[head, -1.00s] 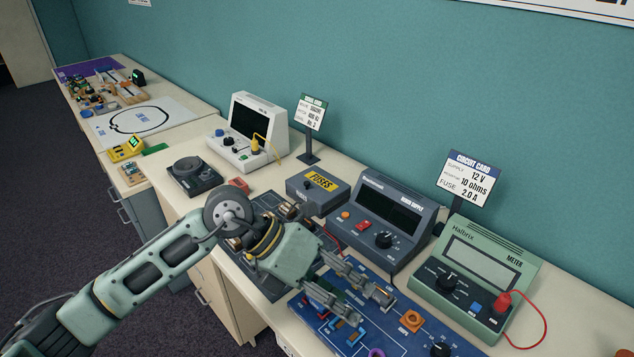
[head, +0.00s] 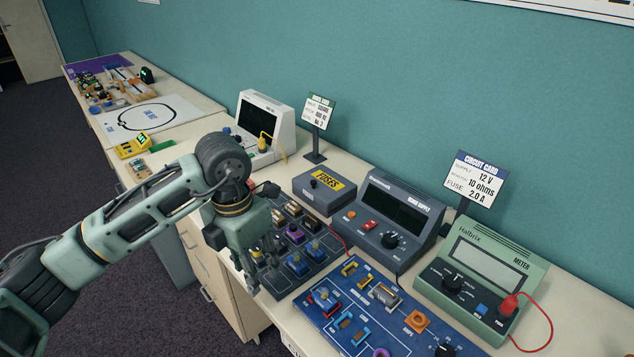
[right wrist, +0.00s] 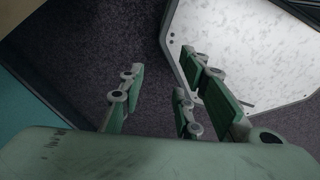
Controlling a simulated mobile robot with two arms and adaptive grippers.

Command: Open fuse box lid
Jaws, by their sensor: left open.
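The fuse box (head: 318,196) is a dark grey box with a yellow FUSES label and a small black knob (head: 313,183) on top, in the middle of the table in the head view. Its lid looks closed. My left gripper (head: 262,272) points down over the front left part of the dark parts tray (head: 318,262), to the left of and nearer than the fuse box, apart from it. It is open and I see nothing held in it. My right gripper (right wrist: 165,80) shows only in the right wrist view, fingers spread and empty over dark carpet and a pale panel.
The power supply (head: 387,222) stands right of the fuse box, with the green meter (head: 483,275) further right. A card stand (head: 318,125) rises behind the box. The blue circuit board (head: 345,310) lies in front. The white oscilloscope (head: 265,125) stands behind left.

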